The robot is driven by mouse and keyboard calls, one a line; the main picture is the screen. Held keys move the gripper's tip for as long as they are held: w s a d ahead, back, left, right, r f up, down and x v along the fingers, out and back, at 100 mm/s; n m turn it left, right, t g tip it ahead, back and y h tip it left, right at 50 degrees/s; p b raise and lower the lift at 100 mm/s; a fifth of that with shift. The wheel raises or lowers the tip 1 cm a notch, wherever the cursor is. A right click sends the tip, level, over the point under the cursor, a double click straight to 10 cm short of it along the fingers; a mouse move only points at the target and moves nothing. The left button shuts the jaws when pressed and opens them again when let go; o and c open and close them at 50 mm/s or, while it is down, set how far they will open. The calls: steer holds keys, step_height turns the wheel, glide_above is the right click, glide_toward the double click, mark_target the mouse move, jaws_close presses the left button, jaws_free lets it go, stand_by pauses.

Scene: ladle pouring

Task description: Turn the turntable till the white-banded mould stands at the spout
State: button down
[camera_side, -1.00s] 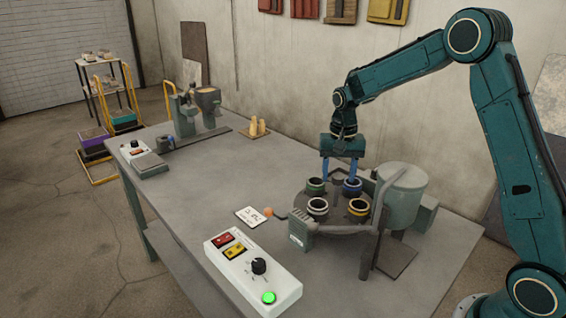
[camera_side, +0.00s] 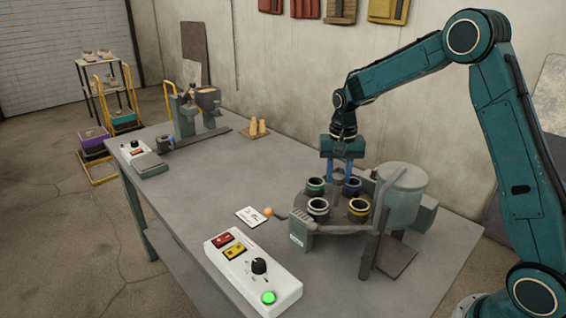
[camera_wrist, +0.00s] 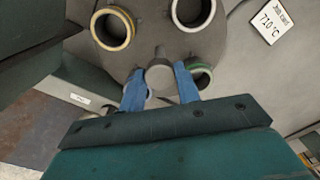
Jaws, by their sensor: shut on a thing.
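The turntable (camera_side: 336,222) is a dark round plate carrying moulds with coloured bands. The white-banded mould (camera_side: 318,207) stands at its front left; it also shows at the top of the wrist view (camera_wrist: 193,10). The yellow-banded mould (camera_side: 358,208) is front right, the green-banded one (camera_side: 316,186) back left and the blue-banded one (camera_side: 352,186) back right. My gripper (camera_wrist: 160,80) has its blue fingers shut on a grey round-topped knob (camera_wrist: 160,77) on the turntable. I cannot make out the spout clearly.
A pale green drum (camera_side: 403,192) and dark uprights stand close on the turntable's right. A control box (camera_side: 252,270) sits in front.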

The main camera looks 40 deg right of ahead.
steer(key=shift+n, duration=8.9)
steer(key=c, duration=1)
jaws_free()
